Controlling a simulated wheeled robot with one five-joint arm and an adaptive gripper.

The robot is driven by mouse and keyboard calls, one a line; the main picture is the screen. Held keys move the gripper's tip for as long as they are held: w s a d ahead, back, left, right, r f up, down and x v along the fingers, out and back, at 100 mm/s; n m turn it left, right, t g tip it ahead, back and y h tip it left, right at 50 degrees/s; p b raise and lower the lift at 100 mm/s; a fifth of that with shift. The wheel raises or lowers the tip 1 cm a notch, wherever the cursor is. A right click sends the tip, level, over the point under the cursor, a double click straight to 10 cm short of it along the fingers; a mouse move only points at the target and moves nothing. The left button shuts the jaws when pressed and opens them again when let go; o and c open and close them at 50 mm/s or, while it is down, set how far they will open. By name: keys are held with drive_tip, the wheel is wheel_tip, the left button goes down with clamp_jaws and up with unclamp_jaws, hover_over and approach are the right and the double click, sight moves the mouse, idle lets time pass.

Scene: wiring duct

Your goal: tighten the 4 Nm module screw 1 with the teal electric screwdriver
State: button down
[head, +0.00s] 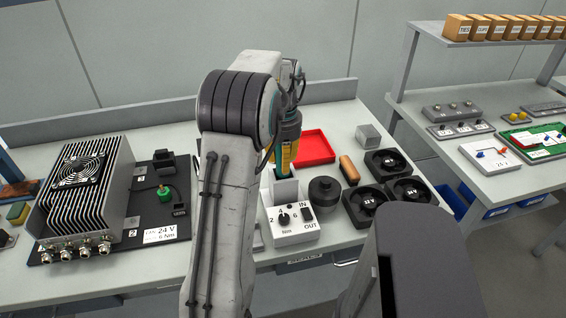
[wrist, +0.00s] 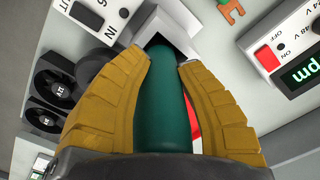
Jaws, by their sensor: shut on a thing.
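My gripper (head: 284,165) is shut on the teal electric screwdriver (wrist: 163,105), its yellow fingers on either side of the green body in the wrist view. The screwdriver's far end reaches into the mouth of a white holder (wrist: 168,38); whether it touches the bottom is hidden. In the head view the holder (head: 284,190) stands behind the torque box (head: 292,230), which has a dial marked 2, 4, 6 Nm and an IN/OUT switch. The finned module (head: 85,190) with a fan sits at left on a black plate. Its label (head: 160,235) reads 24 V and seemingly 6 Nm. I cannot make out screw 1.
A black round knob-like part (head: 325,192), an orange-brown cylinder (head: 349,169) and several black fans (head: 368,205) stand right of the holder. A red tray (head: 314,148) lies behind. A unit with a red switch and green display (wrist: 290,55) shows in the wrist view.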

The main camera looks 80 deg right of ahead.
wheel_tip(320, 180, up, 18)
drive_tip(key=p, duration=0.4)
idle(0.6)
idle(0.4)
wheel_tip(320, 180, up, 11)
drive_tip(key=p, duration=1.1)
drive_tip(key=shift+r, duration=0.2)
drive_tip(key=shift+f, duration=0.1)
